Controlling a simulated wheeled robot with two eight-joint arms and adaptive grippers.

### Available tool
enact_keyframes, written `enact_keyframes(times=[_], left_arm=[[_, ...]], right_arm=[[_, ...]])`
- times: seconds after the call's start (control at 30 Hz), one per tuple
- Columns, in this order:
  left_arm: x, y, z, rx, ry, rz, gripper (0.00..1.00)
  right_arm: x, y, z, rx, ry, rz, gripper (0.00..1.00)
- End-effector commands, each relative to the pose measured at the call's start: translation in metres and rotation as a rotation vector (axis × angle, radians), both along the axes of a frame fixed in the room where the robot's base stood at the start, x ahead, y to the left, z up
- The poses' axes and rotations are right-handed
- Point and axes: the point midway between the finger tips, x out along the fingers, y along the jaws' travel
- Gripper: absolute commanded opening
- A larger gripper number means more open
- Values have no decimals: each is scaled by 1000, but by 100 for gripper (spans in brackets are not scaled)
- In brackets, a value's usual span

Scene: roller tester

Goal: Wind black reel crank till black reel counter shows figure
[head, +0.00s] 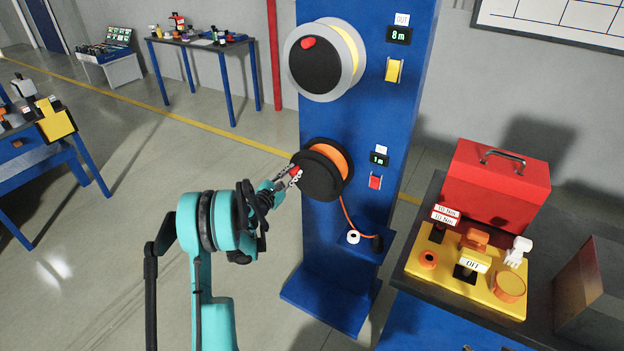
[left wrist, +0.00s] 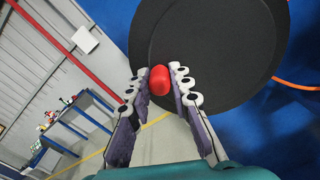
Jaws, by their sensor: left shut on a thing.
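The black reel (head: 315,176) with orange line is mounted low on the blue column; it also fills the top of the left wrist view (left wrist: 215,45). Its red crank knob (left wrist: 160,86) sits at the reel's left edge. My left gripper (head: 291,174) is at that edge, with its fingers on both sides of the knob, shut on it; it also shows in the left wrist view (left wrist: 162,90). The black reel counter (head: 379,159), right of the reel, appears to read 1 m. My right gripper is not in view.
A grey reel (head: 352,50) with yellow line and a red knob is above, its counter (head: 398,35) reading 8 m. An orange line runs down to a small blue shelf (head: 372,246). A bench with a red toolbox (head: 496,185) and yellow panel (head: 440,262) stands at right.

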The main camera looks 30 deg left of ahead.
Motion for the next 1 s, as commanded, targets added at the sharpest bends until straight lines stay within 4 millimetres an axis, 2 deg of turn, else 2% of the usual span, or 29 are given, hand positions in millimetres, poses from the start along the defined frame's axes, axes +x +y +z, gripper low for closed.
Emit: enact_keyframes(times=[0.33,0.7,1.0], left_arm=[[0,-4,2,31,-3,-7,0],[-1,-21,21,398,-32,-8,0],[-1,-22,22,434,-34,-8,0]], right_arm=[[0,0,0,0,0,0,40],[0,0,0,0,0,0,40],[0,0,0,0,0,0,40]])
